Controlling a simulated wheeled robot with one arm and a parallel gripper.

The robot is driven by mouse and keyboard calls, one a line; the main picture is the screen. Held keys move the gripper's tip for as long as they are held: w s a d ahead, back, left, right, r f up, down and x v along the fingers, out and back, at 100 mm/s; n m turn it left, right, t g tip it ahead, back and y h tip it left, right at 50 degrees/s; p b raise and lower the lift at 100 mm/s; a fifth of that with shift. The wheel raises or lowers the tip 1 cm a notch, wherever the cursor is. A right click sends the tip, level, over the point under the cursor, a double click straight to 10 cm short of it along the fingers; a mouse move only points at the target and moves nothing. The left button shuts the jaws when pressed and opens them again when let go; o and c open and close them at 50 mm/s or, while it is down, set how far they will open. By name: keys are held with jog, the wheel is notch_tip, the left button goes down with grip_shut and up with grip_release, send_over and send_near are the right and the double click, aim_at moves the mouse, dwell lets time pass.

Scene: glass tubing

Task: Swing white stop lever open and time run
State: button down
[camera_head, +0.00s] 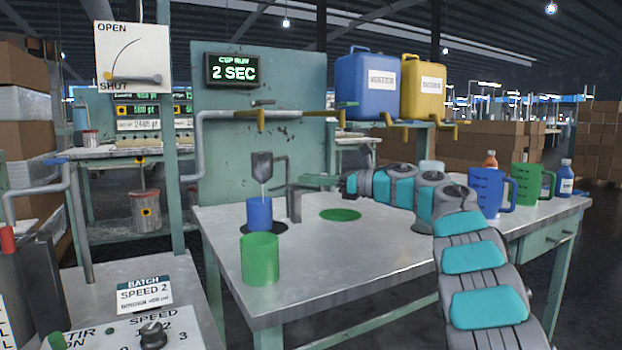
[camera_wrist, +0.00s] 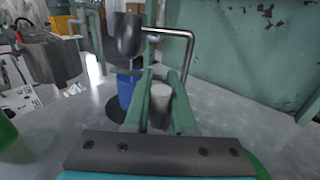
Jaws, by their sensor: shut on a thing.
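A grey metal funnel cup (camera_head: 262,166) hangs over a blue cup (camera_head: 259,213) on a dark round spot on the bench. A thin pale stream runs from the funnel toward the blue cup. My gripper (camera_head: 304,184) reaches in from the right beside the funnel's stand. The rest of that lever is hidden. The funnel (camera_wrist: 124,38) and blue cup (camera_wrist: 126,90) show just left of the fingers. A display (camera_head: 233,71) reads "CUP RUN 2 SEC".
A green cup (camera_head: 260,258) stands at the bench's front left. A green round spot (camera_head: 340,215) lies bare under my arm. Blue (camera_head: 486,192) and green (camera_head: 527,184) jugs stand at right. An OPEN/SHUT board (camera_head: 133,58) has its pointer near SHUT.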

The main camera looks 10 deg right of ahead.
jog(key=shift+w+d, duration=0.5)
dwell(0.5)
dwell(0.3)
jog(key=c, duration=0.8)
grip_release()
jog(key=shift+o, duration=0.2)
jog(key=b+v, duration=0.1)
jog(key=v, duration=0.6)
jog(key=shift+s+d, duration=0.25)
jog(key=shift+s, duration=0.05)
jog(key=shift+s, duration=0.1)
